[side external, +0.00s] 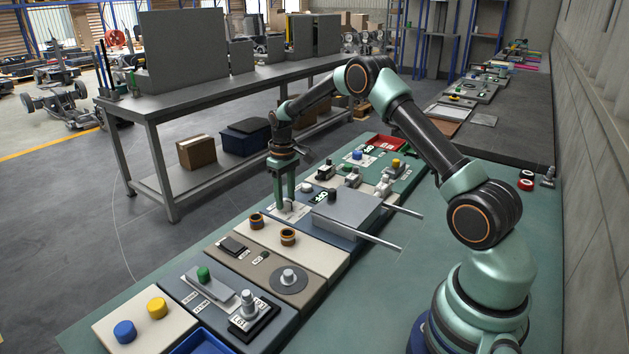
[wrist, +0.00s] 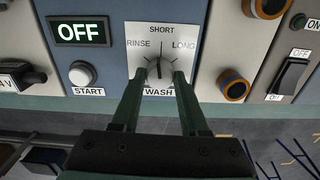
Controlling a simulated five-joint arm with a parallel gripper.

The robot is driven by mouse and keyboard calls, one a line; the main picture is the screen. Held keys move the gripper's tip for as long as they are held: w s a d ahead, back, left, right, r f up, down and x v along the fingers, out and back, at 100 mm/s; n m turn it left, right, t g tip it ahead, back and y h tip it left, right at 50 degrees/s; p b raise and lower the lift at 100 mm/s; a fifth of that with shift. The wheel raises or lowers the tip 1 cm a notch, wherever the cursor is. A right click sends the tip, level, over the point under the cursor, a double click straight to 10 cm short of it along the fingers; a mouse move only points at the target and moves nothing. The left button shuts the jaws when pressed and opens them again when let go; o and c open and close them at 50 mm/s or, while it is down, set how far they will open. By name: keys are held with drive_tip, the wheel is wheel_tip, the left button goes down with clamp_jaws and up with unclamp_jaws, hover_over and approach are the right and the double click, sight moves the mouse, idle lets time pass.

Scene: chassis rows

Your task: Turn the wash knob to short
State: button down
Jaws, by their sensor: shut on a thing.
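The wash knob (wrist: 158,73) is a grey dial on a white plate (wrist: 185,33) marked RINSE, SHORT and LONG, with a WASH label below. In the wrist view, SHORT is at the top, RINSE upper left and LONG upper right. My gripper (wrist: 157,77) has its two green fingers on either side of the knob, shut on it. A dark line on the knob seems to point up towards SHORT, but the fingers hide part of it. In the side view my gripper (side external: 285,206) points straight down onto the knob's plate.
A black OFF display (wrist: 82,31) and a white START button (wrist: 82,73) are left of the plate. An orange-ringed knob (wrist: 233,87) and a black rocker switch (wrist: 289,75) are on its right. A grey box with two rods (side external: 347,212) stands close to my gripper.

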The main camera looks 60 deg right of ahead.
sight(285, 201)
drive_tip(key=shift+r+m, duration=0.1)
drive_tip(key=shift+m, duration=0.5)
drive_tip(key=shift+c, duration=2.1)
unclamp_jaws()
wheel_tip(285, 201, up, 12)
drive_tip(key=shift+r, duration=0.1)
